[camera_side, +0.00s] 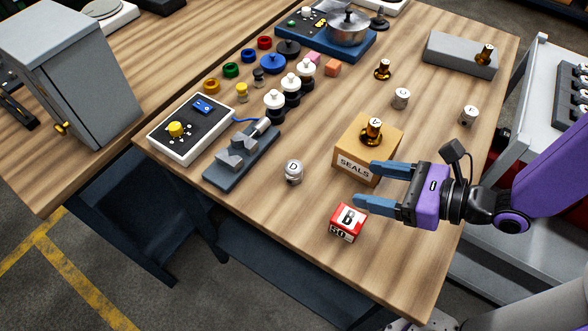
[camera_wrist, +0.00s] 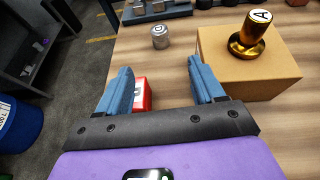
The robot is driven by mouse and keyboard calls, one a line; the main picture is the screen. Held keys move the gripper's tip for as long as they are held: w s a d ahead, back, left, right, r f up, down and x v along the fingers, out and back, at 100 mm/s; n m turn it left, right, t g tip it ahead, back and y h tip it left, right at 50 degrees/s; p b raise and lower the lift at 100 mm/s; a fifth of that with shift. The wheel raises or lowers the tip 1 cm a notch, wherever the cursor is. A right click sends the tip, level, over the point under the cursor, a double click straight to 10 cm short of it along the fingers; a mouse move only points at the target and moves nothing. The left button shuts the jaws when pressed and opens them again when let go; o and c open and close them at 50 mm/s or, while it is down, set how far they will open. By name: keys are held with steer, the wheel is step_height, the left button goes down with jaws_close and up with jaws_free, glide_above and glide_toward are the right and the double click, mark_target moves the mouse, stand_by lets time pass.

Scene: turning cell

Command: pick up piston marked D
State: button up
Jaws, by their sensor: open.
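The piston marked D (camera_side: 293,172) is a small silver-grey cylinder standing upright on the wooden table. It stands between the vise and the red box. In the wrist view the piston (camera_wrist: 160,37) is small, ahead of the space between the fingers. My gripper (camera_side: 364,185) is open and empty, its blue fingers pointing left. The piston lies beyond the fingertips, apart from them. In the wrist view my gripper (camera_wrist: 158,80) shows both fingers spread wide.
A cardboard SEALS box (camera_side: 362,165) with a brass stamp marked A (camera_side: 372,132) on top stands beside the fingers. A grey vise (camera_side: 240,150) stands left of the piston. Other pistons (camera_side: 400,98) stand farther back.

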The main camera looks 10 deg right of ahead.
mark_target(293, 167)
steer(key=x, duration=1.7)
steer(key=shift+a+f, duration=0.15)
steer(key=shift+a, duration=0.05)
steer(key=c, duration=1.1)
